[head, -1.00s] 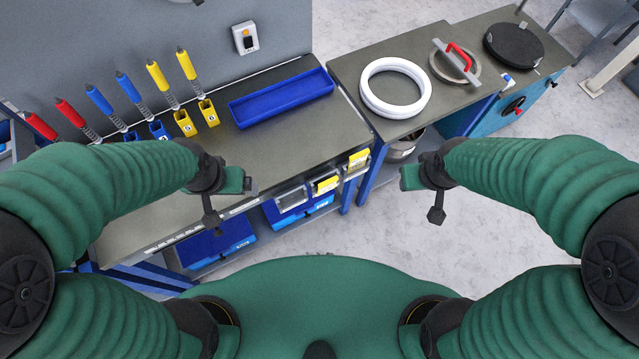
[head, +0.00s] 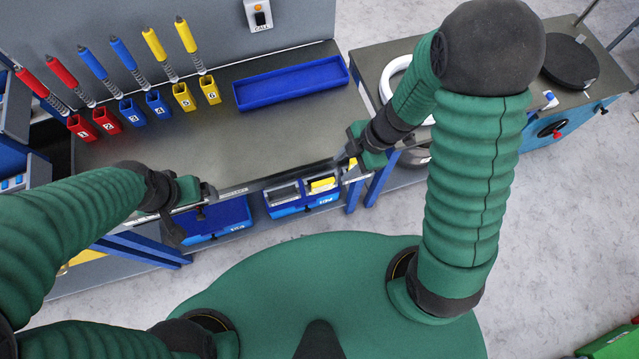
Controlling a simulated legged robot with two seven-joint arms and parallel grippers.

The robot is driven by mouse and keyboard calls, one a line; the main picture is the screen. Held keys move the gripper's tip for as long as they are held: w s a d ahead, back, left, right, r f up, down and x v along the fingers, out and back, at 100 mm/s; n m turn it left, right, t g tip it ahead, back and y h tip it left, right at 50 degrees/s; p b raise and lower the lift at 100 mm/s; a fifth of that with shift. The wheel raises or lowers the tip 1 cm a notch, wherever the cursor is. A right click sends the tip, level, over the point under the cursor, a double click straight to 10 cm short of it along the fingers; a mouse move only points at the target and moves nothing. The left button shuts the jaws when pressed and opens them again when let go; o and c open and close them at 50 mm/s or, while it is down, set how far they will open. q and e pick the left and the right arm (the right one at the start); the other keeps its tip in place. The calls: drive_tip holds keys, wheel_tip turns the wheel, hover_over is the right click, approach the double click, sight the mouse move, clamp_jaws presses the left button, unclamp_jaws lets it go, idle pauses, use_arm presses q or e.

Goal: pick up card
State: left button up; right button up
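My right gripper (head: 345,158) is at the bench's front edge, right of the yellow piece and over the place of the rightmost holder. Its fingertips are small and partly hidden, so I cannot tell whether they are open or hold anything. My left gripper (head: 208,192) is near the front edge further left, apart from the holders. Its finger opening is not clear.
A blue tray (head: 290,84) lies on the workbench (head: 215,150). Several numbered red, blue and yellow blocks stand along the back with matching screwdriver-like tools above. A white ring (head: 394,78) is partly behind my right arm.

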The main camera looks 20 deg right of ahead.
drive_tip(key=b, duration=0.2)
approach(324, 182)
drive_tip(key=x, duration=0.3)
drive_tip(key=b+x, duration=0.3)
drive_tip(key=x, duration=0.2)
drive_tip(key=shift+w+a, duration=0.15)
use_arm(q)
drive_tip(key=s+x, duration=0.1)
drive_tip(key=x, duration=0.4)
drive_tip(key=shift+d+f, duration=0.2)
drive_tip(key=shift+f, duration=0.35)
use_arm(e)
clamp_jaws()
